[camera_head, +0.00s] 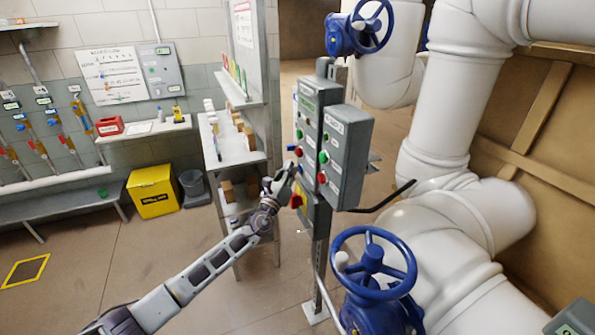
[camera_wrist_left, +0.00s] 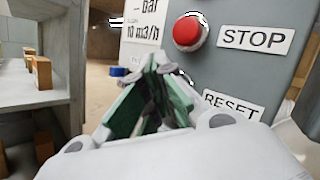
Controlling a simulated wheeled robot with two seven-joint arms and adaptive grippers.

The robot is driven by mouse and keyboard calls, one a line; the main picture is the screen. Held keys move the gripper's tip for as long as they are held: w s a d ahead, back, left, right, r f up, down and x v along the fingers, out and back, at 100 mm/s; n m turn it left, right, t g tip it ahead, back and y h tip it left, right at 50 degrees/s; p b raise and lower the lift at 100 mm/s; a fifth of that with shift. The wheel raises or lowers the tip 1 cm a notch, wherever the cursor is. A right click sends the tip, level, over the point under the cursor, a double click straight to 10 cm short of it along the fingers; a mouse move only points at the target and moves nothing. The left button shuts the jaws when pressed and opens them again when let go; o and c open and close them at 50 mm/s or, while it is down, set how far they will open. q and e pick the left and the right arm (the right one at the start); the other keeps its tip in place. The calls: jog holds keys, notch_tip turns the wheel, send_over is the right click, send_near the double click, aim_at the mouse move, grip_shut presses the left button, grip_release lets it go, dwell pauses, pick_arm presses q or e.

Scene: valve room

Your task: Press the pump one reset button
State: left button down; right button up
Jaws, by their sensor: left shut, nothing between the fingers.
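Two grey control boxes with buttons hang side by side on a post in the head view: a left box (camera_head: 309,103) and a right box (camera_head: 347,140). Their labels are too small to read there. In the left wrist view a red button (camera_wrist_left: 187,31) sits beside a STOP label (camera_wrist_left: 253,39). A RESET label (camera_wrist_left: 233,105) lies below it. The button belonging to that label is not visible; my gripper covers the area beside it. My left gripper (camera_head: 290,170) is shut and empty, close to the left box's lower front. Contact cannot be told. My right gripper is out of view.
Large white pipes (camera_head: 455,110) and a blue valve wheel (camera_head: 372,258) stand right of the boxes. A shelf unit (camera_head: 235,150) is close on the left. A yellow bin (camera_head: 153,192) stands farther left. Open floor lies in front.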

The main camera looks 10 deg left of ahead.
pick_arm(q)
jog(key=shift+s+a, duration=0.1)
dwell(0.3)
jog(key=shift+s+a, duration=0.4)
jog(key=shift+a, duration=0.15)
jog(key=s+a, duration=0.1)
jog(key=s+a+b, duration=0.1)
jog(key=a, duration=0.2)
jog(key=shift+s+a+b, duration=0.1)
jog(key=shift+s+b, duration=0.2)
jog(key=shift+s, duration=0.1)
dwell(0.5)
dwell(0.5)
